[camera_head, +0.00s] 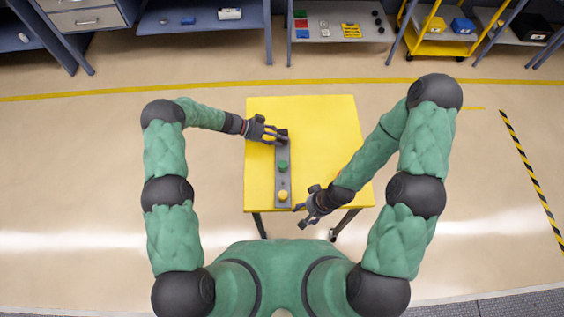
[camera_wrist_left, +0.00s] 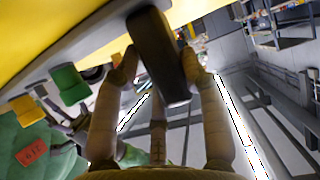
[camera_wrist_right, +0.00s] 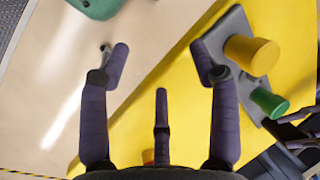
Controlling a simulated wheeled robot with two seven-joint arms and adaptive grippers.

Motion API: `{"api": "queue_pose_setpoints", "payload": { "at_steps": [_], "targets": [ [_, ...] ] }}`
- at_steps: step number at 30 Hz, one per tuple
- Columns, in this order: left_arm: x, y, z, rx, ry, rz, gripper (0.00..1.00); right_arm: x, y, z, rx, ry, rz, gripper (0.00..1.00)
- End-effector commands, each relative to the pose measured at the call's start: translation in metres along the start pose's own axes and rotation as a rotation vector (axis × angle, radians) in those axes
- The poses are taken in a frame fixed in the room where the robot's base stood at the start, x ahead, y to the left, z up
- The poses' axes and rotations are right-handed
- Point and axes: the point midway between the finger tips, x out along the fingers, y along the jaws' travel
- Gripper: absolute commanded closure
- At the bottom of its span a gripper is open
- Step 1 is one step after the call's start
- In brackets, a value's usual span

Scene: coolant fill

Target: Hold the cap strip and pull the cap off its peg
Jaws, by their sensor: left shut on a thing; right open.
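The dark grey cap strip (camera_head: 284,181) lies along the left part of the yellow table, pointing away from me. A green cap (camera_head: 283,166) stands about midway on it and a yellow cap (camera_head: 283,195) near its close end. My left gripper (camera_head: 279,137) is shut on the dark far end of the strip (camera_wrist_left: 160,58). My right gripper (camera_head: 303,209) is open and empty at the table's near edge, just right of the yellow cap. In the right wrist view the yellow cap (camera_wrist_right: 252,55) is beside the right finger, not between the fingers. Pegs are hidden.
Grey shelves (camera_head: 340,27) with small parts and a yellow cart (camera_head: 440,42) stand at the back. The floor around the table is clear.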

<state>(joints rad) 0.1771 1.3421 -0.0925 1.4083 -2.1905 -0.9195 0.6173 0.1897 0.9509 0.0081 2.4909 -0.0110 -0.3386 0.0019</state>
Motion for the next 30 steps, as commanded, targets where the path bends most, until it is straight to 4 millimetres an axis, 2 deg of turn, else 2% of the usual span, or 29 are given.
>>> {"api": "queue_pose_setpoints", "payload": {
  "at_steps": [5, 10, 18, 24, 30],
  "targets": [
    [0.001, 0.001, 0.001, -0.002, 0.0, 0.002, 0.84, -0.015, -0.03, -0.027, -0.142, -0.017, -0.015, 0.38],
    [0.001, 0.001, 0.001, -0.002, 0.0, 0.002, 0.84, -0.025, -0.067, -0.06, -0.376, -0.07, 0.006, 0.38],
    [0.001, 0.001, 0.001, -0.002, -0.001, 0.001, 0.84, -0.047, -0.114, -0.114, -0.722, -0.124, 0.146, 0.38],
    [0.001, 0.001, 0.001, -0.002, -0.001, 0.001, 0.84, -0.07, -0.138, -0.145, -0.88, -0.133, 0.27, 0.38],
    [0.001, 0.001, 0.001, -0.002, -0.001, 0.001, 0.84, -0.081, -0.147, -0.158, -0.938, -0.135, 0.333, 0.38]
  ]
}}
